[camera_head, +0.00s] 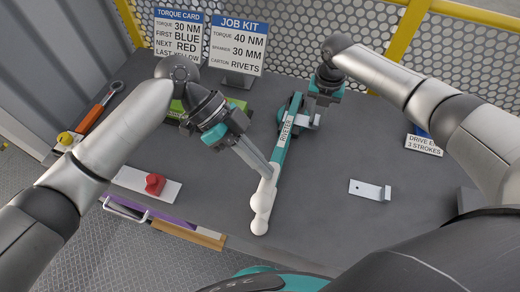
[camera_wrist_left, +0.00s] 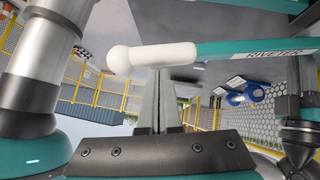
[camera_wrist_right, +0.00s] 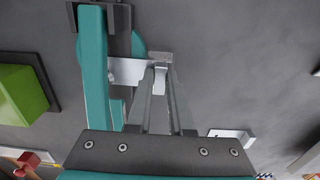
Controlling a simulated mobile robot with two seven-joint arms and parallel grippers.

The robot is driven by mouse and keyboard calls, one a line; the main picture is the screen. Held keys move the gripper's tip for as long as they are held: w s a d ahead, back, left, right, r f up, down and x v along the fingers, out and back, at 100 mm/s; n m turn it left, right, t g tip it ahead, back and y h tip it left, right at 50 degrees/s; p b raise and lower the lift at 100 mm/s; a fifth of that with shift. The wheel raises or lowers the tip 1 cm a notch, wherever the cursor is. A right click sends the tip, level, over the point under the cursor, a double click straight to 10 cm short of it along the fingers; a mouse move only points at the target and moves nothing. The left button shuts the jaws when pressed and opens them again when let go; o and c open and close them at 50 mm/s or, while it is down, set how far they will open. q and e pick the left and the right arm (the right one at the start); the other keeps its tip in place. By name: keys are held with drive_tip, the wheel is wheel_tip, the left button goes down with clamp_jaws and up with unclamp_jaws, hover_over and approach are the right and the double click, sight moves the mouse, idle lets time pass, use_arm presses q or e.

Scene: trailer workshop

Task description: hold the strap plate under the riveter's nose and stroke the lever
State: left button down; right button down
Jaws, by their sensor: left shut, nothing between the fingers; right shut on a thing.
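The teal riveter (camera_head: 295,105) stands mid-table; its labelled lever (camera_head: 279,157) runs toward the front edge and ends in a white grip (camera_head: 262,208). My left gripper (camera_head: 271,172) is shut and empty, its fingertips right at the white grip. In the left wrist view the shut fingers (camera_wrist_left: 160,75) end just below the white grip (camera_wrist_left: 150,55); I cannot tell if they touch. My right gripper (camera_wrist_right: 160,78) is shut on the upturned tab of a pale strap plate (camera_wrist_right: 128,71). The plate's far end reaches the riveter (camera_wrist_right: 94,75); the nose is hidden.
A second strap plate (camera_head: 366,189) lies on the table to the right. A green box (camera_head: 235,104) is behind my left gripper. A white plate (camera_head: 128,178) with a red piece (camera_head: 155,184) lies at front left. Cards stand at the back; the front middle is clear.

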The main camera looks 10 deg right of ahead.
use_arm(q)
drive_tip(key=shift+f, duration=0.1)
drive_tip(key=f, duration=0.3)
drive_tip(key=s+a+f+t, duration=0.1)
drive_tip(key=f, duration=0.2)
drive_tip(key=s+f+m+t+h, duration=0.1)
drive_tip(key=f, duration=0.2)
drive_tip(key=shift+a, duration=0.15)
drive_tip(key=shift+s+a+f, duration=0.2)
drive_tip(key=shift+f, duration=0.3)
use_arm(e)
drive_tip(key=shift+s+a+r, duration=0.1)
drive_tip(key=shift+a, duration=0.1)
use_arm(q)
drive_tip(key=shift+r, duration=0.1)
use_arm(e)
drive_tip(key=shift+d, duration=0.3)
use_arm(q)
drive_tip(key=w+a+r, duration=0.2)
drive_tip(key=r, duration=0.4)
drive_tip(key=w+a+r, duration=0.2)
drive_tip(key=a+r, duration=0.1)
drive_tip(key=r, duration=0.3)
drive_tip(key=shift+a+r+h, duration=0.3)
use_arm(e)
drive_tip(key=shift+a, duration=0.1)
use_arm(q)
drive_tip(key=shift+w, duration=0.1)
use_arm(e)
unclamp_jaws()
